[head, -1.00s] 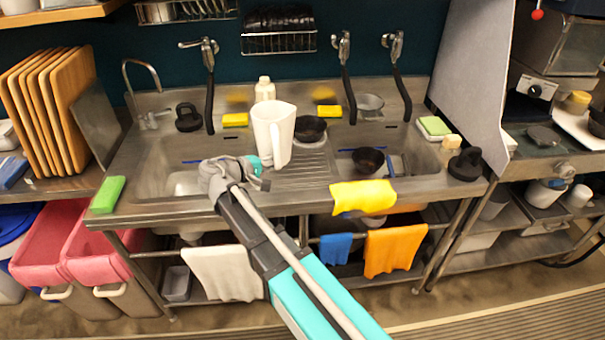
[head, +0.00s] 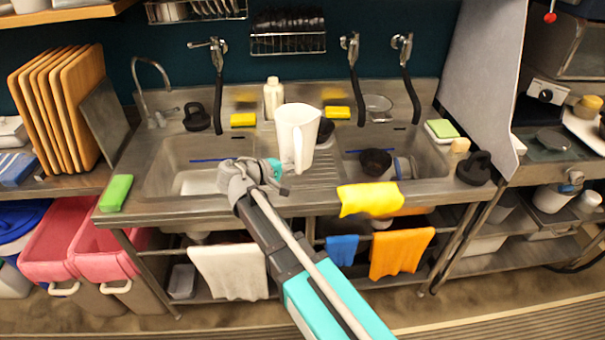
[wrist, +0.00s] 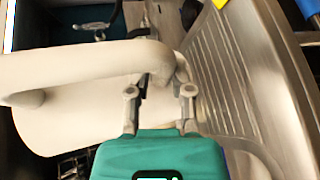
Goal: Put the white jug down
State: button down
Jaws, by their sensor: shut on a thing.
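The white jug (head: 296,128) is upright in the head view, in front of the ribbed drainboard (head: 316,174) between the two sinks. In the wrist view the jug (wrist: 85,110) fills the left side, with its handle running across. My gripper (wrist: 160,92) is shut on the jug's handle; in the head view my gripper (head: 276,178) shows just left of and below the jug. The ribbed drainboard also shows in the wrist view (wrist: 225,70). I cannot tell whether the jug's base touches the drainboard.
The right sink holds a dark bowl (head: 375,161). A white bottle (head: 273,97) stands behind the jug, and another dark bowl (head: 325,131) is partly hidden by it. A yellow cloth (head: 369,198) hangs over the front edge.

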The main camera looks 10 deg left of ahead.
jog(key=w+d+f+b, duration=0.2)
jog(key=w+f+b, duration=0.1)
jog(key=w+d+f+b, duration=0.2)
jog(key=w+f+b, duration=0.1)
jog(key=w, duration=0.1)
jog(key=w+d+f+b, duration=0.2)
jog(key=w+f+b, duration=0.1)
jog(key=w, duration=0.1)
jog(key=shift+w+d, duration=0.15)
jog(key=shift+w, duration=0.05)
dwell(0.5)
jog(key=shift+w+d+f+b, duration=0.2)
jog(key=shift+w+f+b, duration=0.15)
jog(key=shift+f+b, duration=1.65)
jog(key=shift+b, duration=0.05)
